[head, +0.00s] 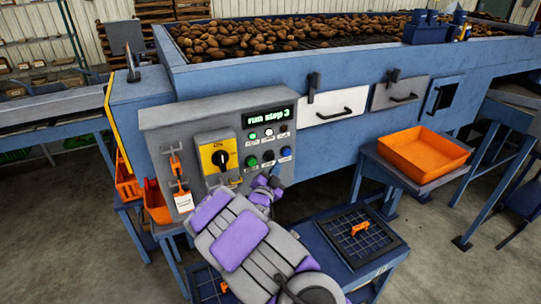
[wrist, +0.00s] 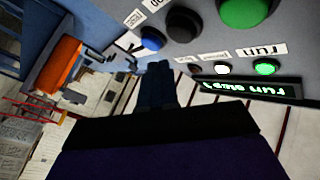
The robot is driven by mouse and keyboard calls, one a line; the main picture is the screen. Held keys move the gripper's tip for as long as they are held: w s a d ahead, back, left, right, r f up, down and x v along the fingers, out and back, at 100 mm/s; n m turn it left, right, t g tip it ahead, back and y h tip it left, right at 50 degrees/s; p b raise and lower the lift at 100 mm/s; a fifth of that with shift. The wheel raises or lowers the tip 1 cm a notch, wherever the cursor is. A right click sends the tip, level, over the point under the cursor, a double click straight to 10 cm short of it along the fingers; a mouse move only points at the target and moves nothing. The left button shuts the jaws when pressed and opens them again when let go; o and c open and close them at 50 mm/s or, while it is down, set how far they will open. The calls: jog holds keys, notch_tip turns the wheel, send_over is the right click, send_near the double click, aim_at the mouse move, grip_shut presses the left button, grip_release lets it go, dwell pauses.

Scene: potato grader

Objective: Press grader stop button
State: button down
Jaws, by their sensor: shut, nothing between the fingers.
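The grey control panel (head: 160,125) on the blue grader carries a row of three round buttons: green (head: 251,161), black (head: 268,156) and blue (head: 286,152). In the wrist view, turned over, the green (wrist: 243,10), black (wrist: 185,22) and blue (wrist: 152,38) buttons show. Their small labels are hard to read, so I cannot tell for sure which is stop. My gripper (head: 272,182) is shut and empty, just below the buttons in the head view. Its fingers (wrist: 158,72) point toward the panel, seemingly apart from the buttons in the wrist view.
The lit display (head: 268,116) reads "run step 3". A green lamp (wrist: 266,67) is lit beside a white lamp (wrist: 222,69). A yellow rotary switch (head: 217,155) sits left of the buttons. An orange tray (head: 425,152) stands right; potatoes (head: 290,35) fill the top.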

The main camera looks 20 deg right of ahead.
jog(key=shift+w, duration=0.95)
jog(key=shift+w, duration=0.1)
dwell(1.4)
jog(key=shift+w, duration=0.25)
jog(key=shift+w+r, duration=0.1)
jog(key=shift+w, duration=0.35)
dwell(0.8)
jog(key=shift+s+b, duration=0.3)
jog(key=shift+s, duration=0.55)
jog(key=shift+s, duration=0.1)
jog(key=s+b, duration=0.2)
jog(key=s, duration=0.3)
jog(key=shift+b, duration=0.4)
